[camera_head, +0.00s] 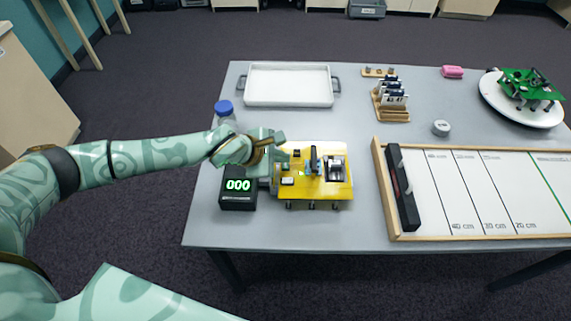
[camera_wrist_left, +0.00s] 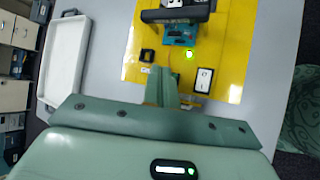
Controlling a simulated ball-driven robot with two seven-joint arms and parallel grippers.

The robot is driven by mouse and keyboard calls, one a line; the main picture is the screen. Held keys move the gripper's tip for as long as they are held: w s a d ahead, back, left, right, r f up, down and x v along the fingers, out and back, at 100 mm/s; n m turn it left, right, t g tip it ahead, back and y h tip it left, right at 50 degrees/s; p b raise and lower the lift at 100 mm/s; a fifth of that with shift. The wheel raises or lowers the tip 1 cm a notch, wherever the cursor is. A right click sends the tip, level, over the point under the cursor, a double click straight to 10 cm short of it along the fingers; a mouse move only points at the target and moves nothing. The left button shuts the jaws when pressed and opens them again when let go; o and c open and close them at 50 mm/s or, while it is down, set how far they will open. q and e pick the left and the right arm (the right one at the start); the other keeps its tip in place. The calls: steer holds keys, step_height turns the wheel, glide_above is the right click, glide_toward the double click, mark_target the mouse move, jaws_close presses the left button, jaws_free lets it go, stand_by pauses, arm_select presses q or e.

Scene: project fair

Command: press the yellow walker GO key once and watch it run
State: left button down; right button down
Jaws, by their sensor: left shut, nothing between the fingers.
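The yellow walker (camera_head: 318,192) stands on the grey table, with a dark upright part and a white-topped block on its deck. In the left wrist view its yellow deck (camera_wrist_left: 230,60) carries a lit green light (camera_wrist_left: 189,54), a small black square part (camera_wrist_left: 147,55) and a small white part in a dark frame (camera_wrist_left: 204,80). I cannot read which part is marked GO. My left gripper (camera_head: 278,152) is shut and empty, over the walker's left edge. Its fingers (camera_wrist_left: 162,86) reach the near deck edge in the wrist view; contact cannot be told.
A black display box (camera_head: 238,203) reading 000 stands left of the walker. A blue-capped bottle (camera_head: 224,108) is partly hidden behind my left arm. A white tray (camera_head: 288,86) lies behind. A marked track board (camera_head: 480,195) is at right, and a green walker (camera_head: 530,85) stands on a white disc.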

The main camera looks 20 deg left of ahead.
mark_target(281, 169)
arm_select(q)
steer(key=shift+f, duration=0.15)
steer(key=shift+f, duration=0.25)
steer(key=shift+f, duration=0.4)
stand_by(0.7)
steer(key=shift+r, duration=0.15)
steer(key=shift+r+p, duration=0.4)
steer(key=shift+r, duration=0.3)
step_height(281, 169, up, 5)
steer(key=p, duration=0.4)
stand_by(0.4)
